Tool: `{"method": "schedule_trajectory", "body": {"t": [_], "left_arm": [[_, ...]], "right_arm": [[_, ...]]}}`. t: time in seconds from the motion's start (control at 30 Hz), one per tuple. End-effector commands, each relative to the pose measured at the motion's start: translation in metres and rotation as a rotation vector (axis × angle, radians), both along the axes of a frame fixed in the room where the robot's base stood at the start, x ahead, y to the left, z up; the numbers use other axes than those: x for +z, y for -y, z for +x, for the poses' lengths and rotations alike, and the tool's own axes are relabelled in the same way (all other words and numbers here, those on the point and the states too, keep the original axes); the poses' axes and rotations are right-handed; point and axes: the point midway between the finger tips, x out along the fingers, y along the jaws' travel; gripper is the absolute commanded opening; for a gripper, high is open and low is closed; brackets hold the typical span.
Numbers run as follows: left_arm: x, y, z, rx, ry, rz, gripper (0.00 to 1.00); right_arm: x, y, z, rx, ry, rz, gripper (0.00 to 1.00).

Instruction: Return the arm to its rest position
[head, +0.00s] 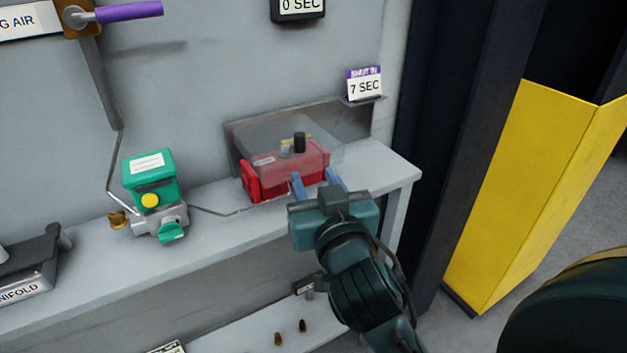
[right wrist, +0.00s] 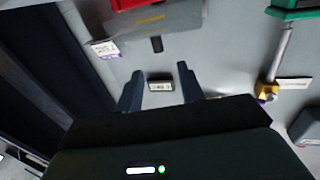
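My right gripper (head: 315,187) is in front of the red actuator (head: 285,170) on the shelf, its two blue fingers apart with nothing visible between them. In the right wrist view the two fingers (right wrist: 160,88) also stand apart, with a gap between them. The red actuator sits under a clear cover and has a black knob (head: 299,142) on top. Whether the fingertips touch the actuator is unclear from the head view. My left gripper is not in view.
A green-topped valve unit (head: 149,177) stands left on the shelf (head: 85,275), joined by a thin tube. A purple-handled valve (head: 130,11) is on the wall. A "7 SEC" sign (head: 364,86) stands behind. A yellow-and-dark post (head: 535,180) is at right.

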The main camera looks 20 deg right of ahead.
Motion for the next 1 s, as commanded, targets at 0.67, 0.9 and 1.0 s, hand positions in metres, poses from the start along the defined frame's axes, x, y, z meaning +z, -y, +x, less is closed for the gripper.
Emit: {"method": "schedule_trajectory", "body": {"t": [0.67,0.9,1.0], "left_arm": [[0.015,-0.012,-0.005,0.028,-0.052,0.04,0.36],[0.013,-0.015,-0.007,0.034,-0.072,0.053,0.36],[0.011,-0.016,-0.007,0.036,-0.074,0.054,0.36]], "right_arm": [[-0.217,-0.052,-0.072,0.391,-0.491,-0.051,0.38],[-0.273,-0.053,-0.129,0.456,-0.6,0.0,0.38],[-0.277,-0.053,-0.133,0.46,-0.606,0.005,0.38]]}}
